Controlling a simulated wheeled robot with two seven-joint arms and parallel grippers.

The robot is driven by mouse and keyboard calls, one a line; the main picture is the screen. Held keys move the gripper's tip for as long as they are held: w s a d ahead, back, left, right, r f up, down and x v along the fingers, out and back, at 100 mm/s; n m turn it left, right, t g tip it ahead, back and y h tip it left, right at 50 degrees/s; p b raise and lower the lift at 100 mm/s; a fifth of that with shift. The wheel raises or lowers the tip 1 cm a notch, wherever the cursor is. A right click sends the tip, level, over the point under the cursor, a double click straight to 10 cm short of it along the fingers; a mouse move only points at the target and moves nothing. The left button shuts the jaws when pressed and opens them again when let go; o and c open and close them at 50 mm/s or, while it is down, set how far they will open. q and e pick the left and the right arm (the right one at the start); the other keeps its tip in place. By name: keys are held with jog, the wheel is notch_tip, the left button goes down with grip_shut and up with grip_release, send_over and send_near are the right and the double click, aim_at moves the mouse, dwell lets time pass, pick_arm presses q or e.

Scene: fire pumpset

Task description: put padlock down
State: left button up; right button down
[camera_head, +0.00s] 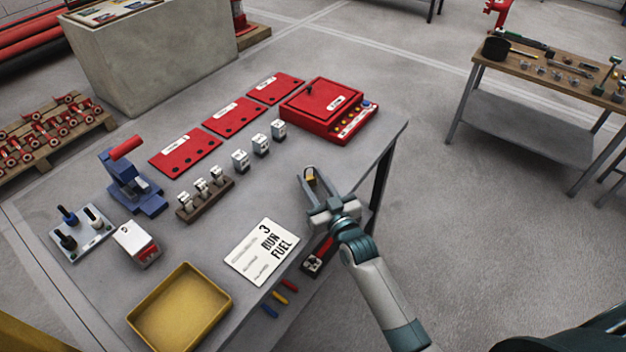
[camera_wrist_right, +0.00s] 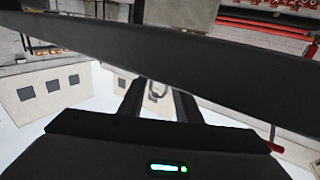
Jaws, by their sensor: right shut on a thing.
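My right gripper (camera_head: 314,178) reaches in from the lower right and is over the right front part of the grey table (camera_head: 225,205). It is shut on the padlock (camera_head: 310,174), a small brass-coloured thing between the fingertips, mostly hidden by them. I cannot tell the exact gap between padlock and table. In the right wrist view, the two dark fingers (camera_wrist_right: 158,98) show with a thin grey loop between them, probably the shackle. My left gripper is not in view.
Bare tabletop shows between card and red box. A wooden workbench (camera_head: 545,70) stands at right.

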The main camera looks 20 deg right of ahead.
jog(key=shift+f, duration=0.1)
jog(key=c, duration=1.3)
grip_release()
jog(key=shift+o, duration=0.2)
jog(key=shift+s, duration=0.4)
jog(key=s, duration=0.2)
jog(key=s+b, duration=0.1)
jog(key=shift+s+d, duration=0.35)
jog(key=shift+s, duration=0.05)
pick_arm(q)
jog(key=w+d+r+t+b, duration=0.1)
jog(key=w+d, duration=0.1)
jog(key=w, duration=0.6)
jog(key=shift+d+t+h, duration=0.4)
pick_arm(e)
jog(key=s+d, duration=0.1)
jog(key=s, duration=0.6)
